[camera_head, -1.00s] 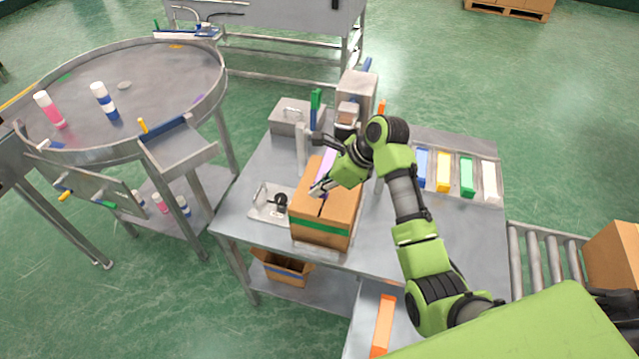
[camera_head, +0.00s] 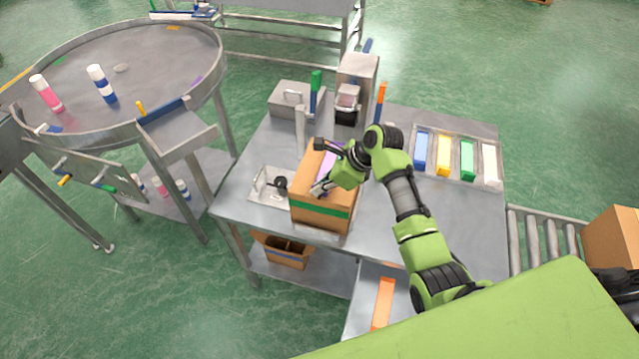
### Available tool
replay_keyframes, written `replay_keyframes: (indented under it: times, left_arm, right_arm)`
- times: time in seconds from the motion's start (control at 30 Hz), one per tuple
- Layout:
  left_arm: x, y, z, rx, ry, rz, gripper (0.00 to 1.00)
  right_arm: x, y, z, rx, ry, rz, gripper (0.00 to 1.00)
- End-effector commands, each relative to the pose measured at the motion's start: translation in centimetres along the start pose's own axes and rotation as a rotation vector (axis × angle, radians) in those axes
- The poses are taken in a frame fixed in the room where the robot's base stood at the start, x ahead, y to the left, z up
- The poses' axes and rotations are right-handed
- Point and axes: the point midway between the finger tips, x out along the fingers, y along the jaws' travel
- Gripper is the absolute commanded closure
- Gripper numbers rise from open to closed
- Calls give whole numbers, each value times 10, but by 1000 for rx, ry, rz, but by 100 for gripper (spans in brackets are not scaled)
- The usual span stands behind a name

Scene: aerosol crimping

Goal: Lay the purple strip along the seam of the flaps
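The cardboard box (camera_head: 322,208) stands on the metal workbench with its top flaps folded shut and a green band around its side. The purple strip (camera_head: 331,163) shows on the box top, towards the far side, partly hidden by my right gripper. My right gripper (camera_head: 316,190) is over the near part of the box top, at the seam. Its fingers are small in view, and I cannot tell whether they are open or touch the strip.
A holder with blue, yellow, green and white strips (camera_head: 444,157) lies on the bench's right. A small metal tray (camera_head: 268,188) is left of the box. A crimping machine (camera_head: 355,85) stands behind. A round metal table (camera_head: 130,75) is at the left.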

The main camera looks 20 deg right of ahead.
Motion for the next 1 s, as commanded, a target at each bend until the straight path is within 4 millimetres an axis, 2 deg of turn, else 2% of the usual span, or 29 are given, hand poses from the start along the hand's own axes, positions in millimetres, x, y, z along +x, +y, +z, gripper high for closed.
replay_keyframes:
  times: [0.23, 0.3, 0.33, 0.7, 0.87, 1.0]
  left_arm:
    - [0, 0, 0, 1, 0, 0, 60]
    - [0, 0, 0, 1, 0, 0, 60]
    - [0, 0, 0, 1, 0, 0, 60]
    - [0, -1, 1, 2, 0, -1, 60]
    - [0, 0, 0, 1, 0, 0, 60]
    - [0, 0, 0, 1, 1, 0, 60]
  right_arm:
    - [0, 0, 0, 0, 0, 0, 100]
    - [0, 0, 0, 0, 0, 0, 82]
    - [0, 0, 0, 0, 0, 0, 76]
    - [-2, 0, 0, 0, 0, -1, 76]
    - [-21, -1, 0, 0, -1, -3, 76]
    - [-51, -1, 0, -2, -2, -4, 76]
